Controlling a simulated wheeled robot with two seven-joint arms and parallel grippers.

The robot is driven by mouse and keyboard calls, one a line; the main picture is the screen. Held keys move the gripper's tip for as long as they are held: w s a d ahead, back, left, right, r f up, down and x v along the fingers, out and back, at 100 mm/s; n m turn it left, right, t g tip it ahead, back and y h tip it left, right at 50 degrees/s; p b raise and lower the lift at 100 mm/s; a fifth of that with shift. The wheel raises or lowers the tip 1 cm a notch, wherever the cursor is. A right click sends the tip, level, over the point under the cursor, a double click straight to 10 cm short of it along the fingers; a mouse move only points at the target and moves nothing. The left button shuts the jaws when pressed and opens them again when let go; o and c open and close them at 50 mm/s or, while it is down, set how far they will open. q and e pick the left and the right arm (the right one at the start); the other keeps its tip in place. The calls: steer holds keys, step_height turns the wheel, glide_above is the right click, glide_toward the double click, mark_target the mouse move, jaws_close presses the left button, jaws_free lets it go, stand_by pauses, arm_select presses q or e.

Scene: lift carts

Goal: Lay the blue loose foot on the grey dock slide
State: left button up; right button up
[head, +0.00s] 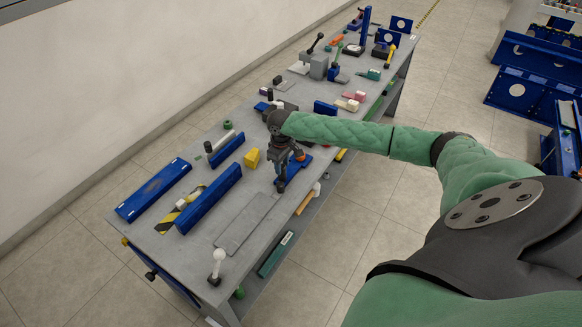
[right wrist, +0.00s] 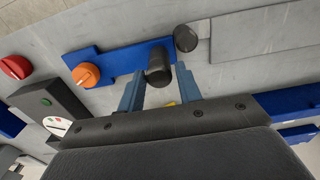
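The blue loose foot (head: 291,175) lies on the grey table, partly hidden by my right gripper. In the right wrist view it is a flat blue plate (right wrist: 114,60) with an orange knob (right wrist: 86,75) and an upright black post (right wrist: 159,66). The grey dock slide (head: 247,220) is a long flat plate nearer the table's front end; it shows at the upper right of the wrist view (right wrist: 262,28). My right gripper (right wrist: 159,82) is open, its fingers apart on either side of the black post. It is over the foot in the head view (head: 284,172). My left gripper is out of view.
Blue rails (head: 209,198) and a yellow block (head: 251,158) stand left of the foot. A white ball-topped lever (head: 217,266) stands at the table's front corner. A black round piece (right wrist: 186,38) sits beside the slide's end. Several fixtures crowd the far end.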

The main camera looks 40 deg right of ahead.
steer(key=shift+f, duration=0.15)
step_height(320, 180, down, 4)
steer(key=p, duration=0.3)
steer(key=shift+w+f+p, duration=0.1)
steer(key=shift+f+p, duration=0.05)
steer(key=shift+p, duration=0.25)
steer(key=shift+f, duration=0.45)
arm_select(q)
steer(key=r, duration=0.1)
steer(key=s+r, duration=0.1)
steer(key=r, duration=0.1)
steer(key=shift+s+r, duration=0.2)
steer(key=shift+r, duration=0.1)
arm_select(e)
steer(key=shift+r, duration=0.1)
jaws_close()
